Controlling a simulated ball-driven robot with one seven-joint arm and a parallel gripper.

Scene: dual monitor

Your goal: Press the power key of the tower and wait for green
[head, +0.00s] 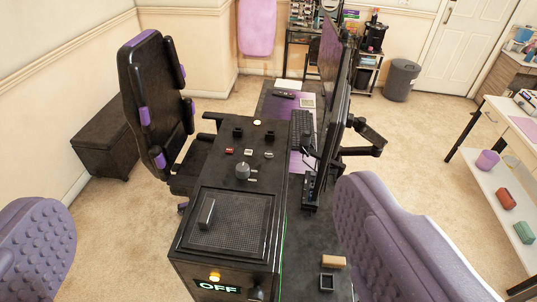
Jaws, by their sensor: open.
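The tower (183,237) is a black case at bottom centre, with a mesh top and a raised dark handle-like bar on it. Its near face has a lit display (217,287) reading OFF, with a glowing amber button or lamp (215,276) just above. A dark knob-like part sits at that face's lower right. I cannot tell for sure which part is the power key. A thin green strip lights the right edge. My gripper (203,195) is open; its two purple padded fingers stand wide apart at left and right, empty and apart from the tower.
Behind the tower is a black panel with a grey knob (243,171) and small switches. A black desk (310,240) carries a keyboard and two monitors (332,75), right of the tower. A black and purple chair (152,100) stands left.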

